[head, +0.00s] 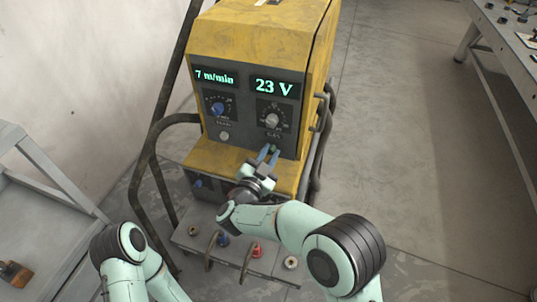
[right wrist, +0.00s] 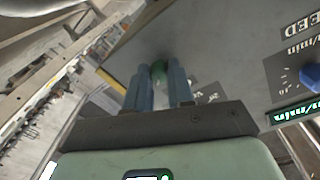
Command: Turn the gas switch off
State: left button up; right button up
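The gas switch (right wrist: 160,70) is a small green-tipped part on the grey front panel, below the right dial and its GAS label. My right gripper (head: 270,150) reaches up to the panel from below. In the right wrist view its two blue fingers (right wrist: 159,88) stand a small gap apart, one on each side of the switch, and the switch seems to fill that gap. The fingers largely cover the switch in the head view, so its position is unclear. My left gripper is out of view; only part of that arm shows at lower left.
The yellow welder (head: 262,28) shows lit displays, 7 m/min (head: 214,78) and 23 V (head: 275,87). A blue dial (head: 217,109) and a grey dial (head: 272,120) sit above the fingers. Dark frame tubes flank the machine. A workbench (head: 505,38) stands at right, with clear floor between.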

grip_shut()
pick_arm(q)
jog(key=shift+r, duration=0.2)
pick_arm(e)
jog(key=shift+n+p, duration=0.65)
jog(key=shift+n, duration=0.05)
jog(key=n+p, duration=0.2)
jog(key=n, duration=0.1)
jog(key=n+p, duration=0.2)
jog(key=n, duration=0.2)
jog(key=shift+t, duration=0.4)
jog(key=n+p, duration=0.2)
jog(key=n, duration=0.3)
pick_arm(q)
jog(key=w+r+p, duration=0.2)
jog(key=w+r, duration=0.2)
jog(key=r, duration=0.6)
pick_arm(e)
jog(key=shift+d+f+n+t+y, duration=0.1)
jog(key=shift+n+t+y, duration=0.3)
jog(key=shift+n, duration=2.3)
